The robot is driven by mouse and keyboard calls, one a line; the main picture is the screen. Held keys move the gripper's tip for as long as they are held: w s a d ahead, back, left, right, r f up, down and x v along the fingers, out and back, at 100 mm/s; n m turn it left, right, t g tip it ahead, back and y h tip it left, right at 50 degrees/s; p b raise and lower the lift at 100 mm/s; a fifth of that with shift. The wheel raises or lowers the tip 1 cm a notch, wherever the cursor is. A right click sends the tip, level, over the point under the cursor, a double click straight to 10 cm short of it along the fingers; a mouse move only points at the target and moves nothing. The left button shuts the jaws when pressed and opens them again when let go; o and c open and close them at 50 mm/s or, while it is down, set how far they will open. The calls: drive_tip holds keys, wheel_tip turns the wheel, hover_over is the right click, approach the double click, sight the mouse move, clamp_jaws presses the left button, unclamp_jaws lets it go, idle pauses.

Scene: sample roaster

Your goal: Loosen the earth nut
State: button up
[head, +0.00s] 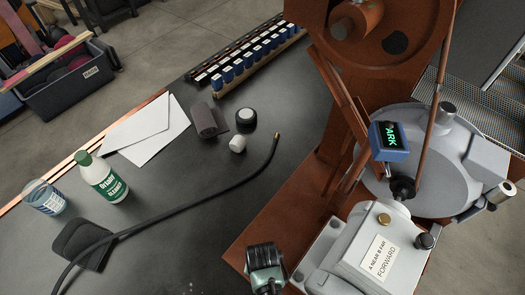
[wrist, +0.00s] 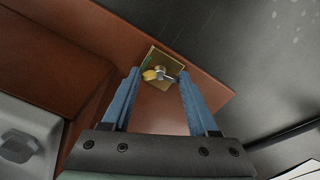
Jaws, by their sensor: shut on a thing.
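The earth nut (wrist: 151,74) is a small yellowish, winged-looking piece beside a silvery stud, on a square brass plate (wrist: 153,56). The plate lies on the red-brown base (wrist: 195,75) near its edge, in the wrist view. My gripper (wrist: 158,73) has its two blue fingers on either side of the nut and is shut on it. The exact contact at the fingertips is too small to make out. In the head view the nut and the fingertips are hidden; the dark end of my arm (head: 265,262) shows at the bottom, beside the base.
The roaster's grey housing (head: 375,255), marked FORWARD, stands right of my arm. A black hose (head: 190,210) crosses the dark bench. A rack of blue vials (head: 245,65) stands behind.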

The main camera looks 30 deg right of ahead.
drive_tip(key=n+p, duration=0.2)
drive_tip(key=n, duration=0.3)
drive_tip(key=shift+r+n, duration=0.1)
drive_tip(key=shift+n, duration=0.3)
drive_tip(key=n+p, duration=0.1)
drive_tip(key=n, duration=0.5)
drive_tip(key=n+p, duration=0.1)
drive_tip(key=n, duration=0.5)
drive_tip(key=shift+n, duration=0.3)
drive_tip(key=n, duration=0.5)
drive_tip(key=o, duration=1.4)
